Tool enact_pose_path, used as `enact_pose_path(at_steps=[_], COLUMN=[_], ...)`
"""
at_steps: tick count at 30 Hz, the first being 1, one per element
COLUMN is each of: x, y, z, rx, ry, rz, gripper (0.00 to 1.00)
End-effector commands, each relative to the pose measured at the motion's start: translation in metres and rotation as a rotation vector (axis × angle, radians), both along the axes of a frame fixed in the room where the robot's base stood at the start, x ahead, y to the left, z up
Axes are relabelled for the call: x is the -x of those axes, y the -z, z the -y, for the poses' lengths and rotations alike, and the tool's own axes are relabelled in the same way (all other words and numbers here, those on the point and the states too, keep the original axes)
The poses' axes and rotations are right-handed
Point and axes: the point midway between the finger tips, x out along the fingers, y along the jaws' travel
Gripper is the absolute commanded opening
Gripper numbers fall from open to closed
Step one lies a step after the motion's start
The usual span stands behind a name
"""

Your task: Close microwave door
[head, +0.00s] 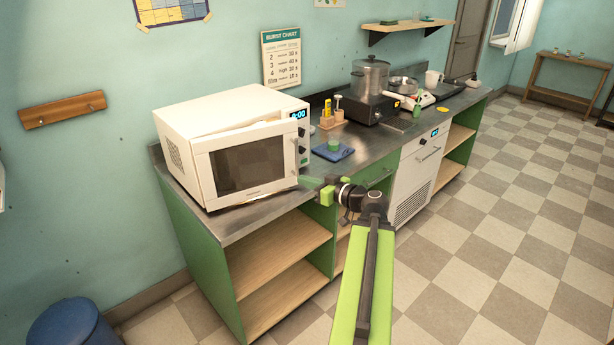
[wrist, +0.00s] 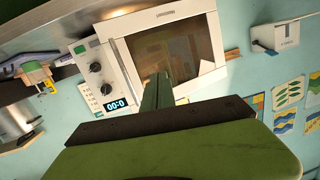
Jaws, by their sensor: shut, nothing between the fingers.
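The white microwave (head: 225,112) stands at the left end of the metal counter. Its door (head: 247,166), with a dark window and a handle along the right edge, looks slightly ajar, with a narrow gap along its top. My green gripper (head: 310,183) is shut and empty, near the lower right edge of the door. I cannot tell whether it touches the door. In the wrist view the microwave appears upside down, and my shut fingers (wrist: 160,88) overlap the door (wrist: 165,52). The control panel (wrist: 97,80) with knobs and a lit display is beside the door.
A steel pot (head: 370,76) on a hotplate stands farther along the counter. Below are open wooden shelves (head: 270,250). A blue bin (head: 75,325) is at lower left. The tiled floor at right is clear.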

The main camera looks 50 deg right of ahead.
Motion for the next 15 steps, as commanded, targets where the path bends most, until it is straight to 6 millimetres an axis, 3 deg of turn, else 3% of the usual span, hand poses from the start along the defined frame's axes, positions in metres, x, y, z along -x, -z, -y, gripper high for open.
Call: enact_pose_path(at_steps=[1, 3, 6, 11, 15], x=[0.020, 0.040, 0.054, 0.052, 0.036], y=[0.003, -0.005, -0.013, -0.016, -0.016], z=[0.026, 0.049, 0.064, 0.065, 0.065], rx=[0.029, 0.064, 0.089, 0.093, 0.093], ry=[0.057, 0.112, 0.150, 0.155, 0.156], rz=[0.048, 0.100, 0.133, 0.138, 0.136], gripper=[0.00, 0.00, 0.00, 0.00, 0.00])
